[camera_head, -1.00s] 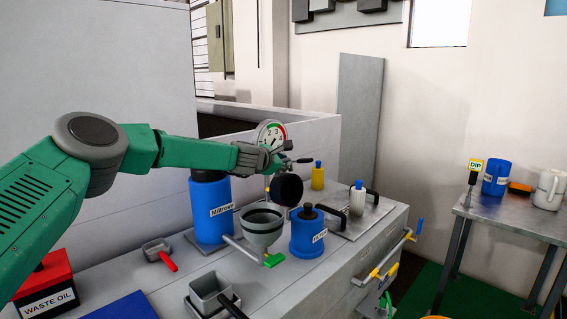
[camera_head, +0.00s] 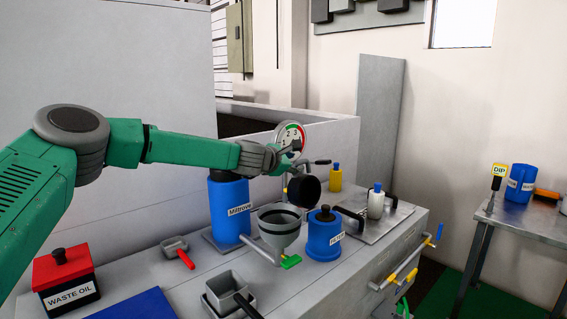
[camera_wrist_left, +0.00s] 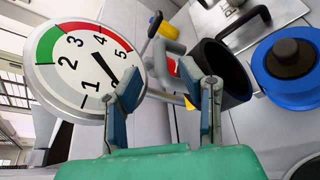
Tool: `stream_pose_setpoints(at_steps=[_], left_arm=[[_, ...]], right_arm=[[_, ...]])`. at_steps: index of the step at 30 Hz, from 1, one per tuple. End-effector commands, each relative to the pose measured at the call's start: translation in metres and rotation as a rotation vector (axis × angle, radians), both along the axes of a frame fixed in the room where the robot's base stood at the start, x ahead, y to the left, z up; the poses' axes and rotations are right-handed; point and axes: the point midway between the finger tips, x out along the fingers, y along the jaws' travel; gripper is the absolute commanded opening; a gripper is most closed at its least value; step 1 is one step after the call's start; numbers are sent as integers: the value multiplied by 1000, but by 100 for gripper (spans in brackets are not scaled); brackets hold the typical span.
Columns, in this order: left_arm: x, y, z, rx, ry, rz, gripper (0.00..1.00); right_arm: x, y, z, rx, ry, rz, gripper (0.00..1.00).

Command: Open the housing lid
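Which part is the housing lid is not clear. A flat grey plate with black handles (camera_head: 372,233) lies on the bench top; part of it shows in the left wrist view (camera_wrist_left: 280,22). A blue pot with a black-knobbed top (camera_head: 324,240) stands left of the plate; its top shows in the left wrist view (camera_wrist_left: 292,68). My left gripper (camera_head: 291,157) is above the bench, by the round dial gauge (camera_head: 290,135) and a black cup-shaped part (camera_head: 304,191). In the left wrist view its fingers (camera_wrist_left: 165,82) are spread with nothing clearly held between them. My right gripper is out of view.
A blue Miltrove cylinder (camera_head: 229,210) and a grey funnel (camera_head: 280,235) stand below my left gripper. A red-topped waste oil box (camera_head: 65,278), a small grey tray and a square cup (camera_head: 228,285) are nearer. A side table (camera_head: 510,220) is at the right.

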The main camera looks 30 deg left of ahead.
Motion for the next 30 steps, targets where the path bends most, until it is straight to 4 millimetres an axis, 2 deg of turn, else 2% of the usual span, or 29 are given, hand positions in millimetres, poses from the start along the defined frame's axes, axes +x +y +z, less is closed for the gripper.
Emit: stream_pose_setpoints(at_steps=[6, 12, 30], left_arm=[[-38, 3, 12, -1, -1, -1, 34], [-59, 5, 18, 1, 1, -1, 34], [-63, 5, 19, 1, 1, -1, 34]], right_arm=[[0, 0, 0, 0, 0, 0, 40], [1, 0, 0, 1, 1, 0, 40], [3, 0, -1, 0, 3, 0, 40]])
